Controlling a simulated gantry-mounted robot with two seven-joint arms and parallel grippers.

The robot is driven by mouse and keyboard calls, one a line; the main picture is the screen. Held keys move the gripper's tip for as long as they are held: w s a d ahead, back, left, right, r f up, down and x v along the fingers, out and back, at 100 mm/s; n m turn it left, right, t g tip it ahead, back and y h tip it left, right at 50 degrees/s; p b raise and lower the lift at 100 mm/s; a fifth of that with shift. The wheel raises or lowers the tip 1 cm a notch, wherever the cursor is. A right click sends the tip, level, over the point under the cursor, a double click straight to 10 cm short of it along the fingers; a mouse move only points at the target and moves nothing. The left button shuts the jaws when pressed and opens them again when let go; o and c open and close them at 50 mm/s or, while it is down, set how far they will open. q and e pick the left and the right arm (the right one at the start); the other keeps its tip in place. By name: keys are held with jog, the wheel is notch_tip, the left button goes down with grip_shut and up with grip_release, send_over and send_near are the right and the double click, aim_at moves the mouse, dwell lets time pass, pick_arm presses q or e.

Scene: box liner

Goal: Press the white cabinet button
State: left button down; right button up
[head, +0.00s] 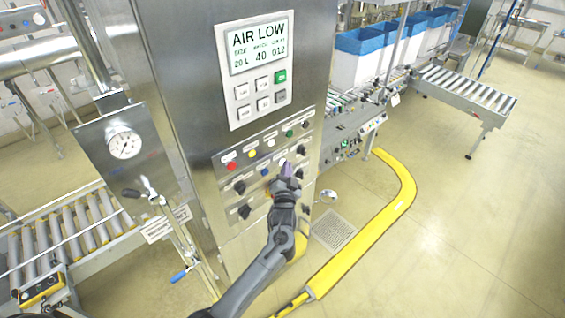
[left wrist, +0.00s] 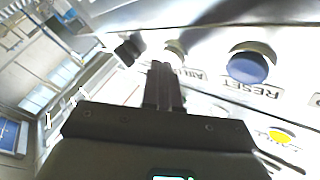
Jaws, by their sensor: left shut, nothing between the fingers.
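A white button (left wrist: 175,48) sits between a blue button labelled RESET (left wrist: 250,66) and a black knob (left wrist: 130,49). In the head view that white button is mostly hidden by my left gripper (head: 286,168). In the left wrist view the gripper's shut fingers (left wrist: 164,68) point at it, their tips overlapping its lower edge. I cannot tell whether they touch. Another white button (head: 270,142) is in the upper row, between yellow (head: 252,154) and green (head: 289,133). My right gripper is not in view.
Above the panel is a display reading AIR LOW (head: 257,42) with a keypad. More black knobs sit around the buttons. A gauge (head: 124,143) is at left, and a yellow floor guard (head: 375,232) curves at right. Open floor lies beyond it.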

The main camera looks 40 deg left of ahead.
pick_arm(q)
jog(key=shift+d, duration=0.55)
jog(key=shift+d, duration=0.1)
jog(key=d, duration=0.3)
jog(key=d+p, duration=0.1)
jog(key=d, duration=0.1)
jog(key=shift+s, duration=0.25)
jog(key=shift+a+f, duration=0.1)
dwell(0.6)
